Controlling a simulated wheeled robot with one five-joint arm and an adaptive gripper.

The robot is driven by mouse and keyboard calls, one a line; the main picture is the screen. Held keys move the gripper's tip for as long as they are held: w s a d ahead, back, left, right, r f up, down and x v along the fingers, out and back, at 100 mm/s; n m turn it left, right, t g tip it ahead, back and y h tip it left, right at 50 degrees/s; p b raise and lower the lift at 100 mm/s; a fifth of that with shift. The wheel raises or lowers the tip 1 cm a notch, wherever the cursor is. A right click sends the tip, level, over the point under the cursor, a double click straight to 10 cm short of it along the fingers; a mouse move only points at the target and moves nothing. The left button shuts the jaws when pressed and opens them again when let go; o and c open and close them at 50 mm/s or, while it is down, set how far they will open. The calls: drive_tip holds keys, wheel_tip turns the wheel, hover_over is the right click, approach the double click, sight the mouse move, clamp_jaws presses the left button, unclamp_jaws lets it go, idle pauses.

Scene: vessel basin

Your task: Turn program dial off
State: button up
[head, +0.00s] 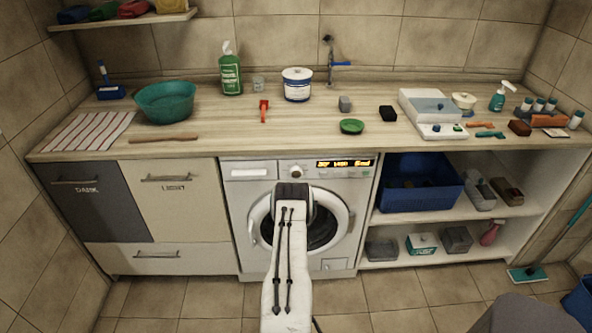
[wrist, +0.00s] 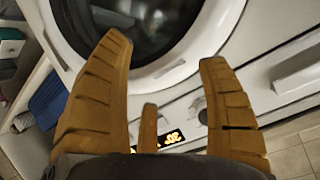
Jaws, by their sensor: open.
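The program dial (head: 297,171) is a round, light knob on the control panel of the white washing machine (head: 235,185), left of a lit display (head: 344,163) with orange characters. My gripper (wrist: 165,55) shows in the wrist view with tan ribbed fingers spread apart and nothing between them. Its fingers are in front of the machine, between the round door (wrist: 135,30) and the display. The dial's knob is partly hidden by the right finger in the wrist view. In the head view my arm covers part of the door, and the fingertips are hidden. The dial's pointer setting is too small to read.
The wooden counter (head: 220,135) above holds a teal basin (head: 165,101), bottles and small items. Cabinets marked DARK and LIGHT (head: 172,190) stand left. Open shelves with a blue crate (head: 415,190) stand right. Tiled floor (head: 380,290) in front is mostly clear.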

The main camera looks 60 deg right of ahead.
sight(296, 173)
drive_tip(key=shift+w+d+r+m+t+h+p, duration=0.65)
drive_tip(key=shift+d+r+m, duration=0.95)
drive_tip(key=shift+m, duration=3.45)
drive_tip(key=shift+w+d+r+m+t+h+p, duration=0.3)
drive_tip(key=shift+w+d+r+m+h+p, duration=1.2)
drive_tip(key=shift+m, duration=3.6)
drive_tip(key=shift+w+d+r+m+t+h, duration=0.1)
drive_tip(key=shift+d+r+m+t+h, duration=0.6)
drive_tip(key=shift+r+m, duration=3)
drive_tip(key=f+m, duration=0.1)
drive_tip(key=d+f+m, duration=0.1)
drive_tip(key=f, duration=0.1)
drive_tip(key=shift+w+m+g+y+b, duration=0.15)
drive_tip(key=shift+m+g+y+b, duration=0.1)
drive_tip(key=shift+m+y+b, duration=0.1)
drive_tip(key=shift+b+x, duration=0.3)
drive_tip(key=shift+x, duration=0.65)
drive_tip(key=shift+r, duration=0.2)
drive_tip(key=c, duration=1.2)
